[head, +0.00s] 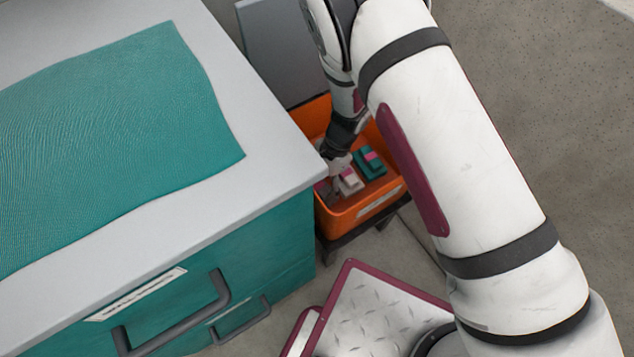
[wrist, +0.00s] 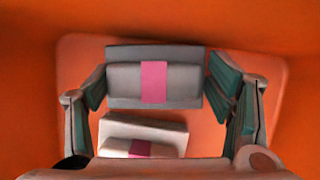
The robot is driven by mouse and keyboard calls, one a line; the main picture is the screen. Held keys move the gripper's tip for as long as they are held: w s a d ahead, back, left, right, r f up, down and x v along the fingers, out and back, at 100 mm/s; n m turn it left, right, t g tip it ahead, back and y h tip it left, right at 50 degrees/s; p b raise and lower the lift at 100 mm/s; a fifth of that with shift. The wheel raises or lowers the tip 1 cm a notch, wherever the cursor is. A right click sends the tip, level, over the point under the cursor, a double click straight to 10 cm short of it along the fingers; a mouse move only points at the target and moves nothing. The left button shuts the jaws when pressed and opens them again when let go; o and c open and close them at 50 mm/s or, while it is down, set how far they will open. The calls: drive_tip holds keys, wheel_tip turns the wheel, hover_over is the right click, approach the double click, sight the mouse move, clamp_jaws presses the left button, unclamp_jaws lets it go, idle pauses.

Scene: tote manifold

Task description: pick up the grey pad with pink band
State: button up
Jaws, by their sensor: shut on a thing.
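The grey pad with pink band (wrist: 122,84) lies in the orange tote, in the upper middle of the wrist view. It has a raised block on a wider, darker base, and the pink band crosses its middle. My gripper (wrist: 158,86) has one teal-lined finger at each end of the pad and is shut on it. In the head view my gripper (head: 338,168) reaches down into the tote, and the grey pad there is mostly hidden or too small to tell. I cannot tell whether the pad is clear of the tote floor.
A white pad with pink band (wrist: 165,131) lies close beside the grey one. A teal pad with pink band (head: 369,167) is in the same orange tote (head: 366,211). The tote's walls surround my gripper. The teal cabinet's worktop (head: 270,165) stands close on the left.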

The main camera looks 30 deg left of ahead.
wheel_tip(320, 180, up, 28)
drive_tip(key=p, duration=0.8)
drive_tip(key=shift+f+p, duration=0.15)
drive_tip(key=shift+p, duration=0.2)
drive_tip(key=shift+w, duration=0.1)
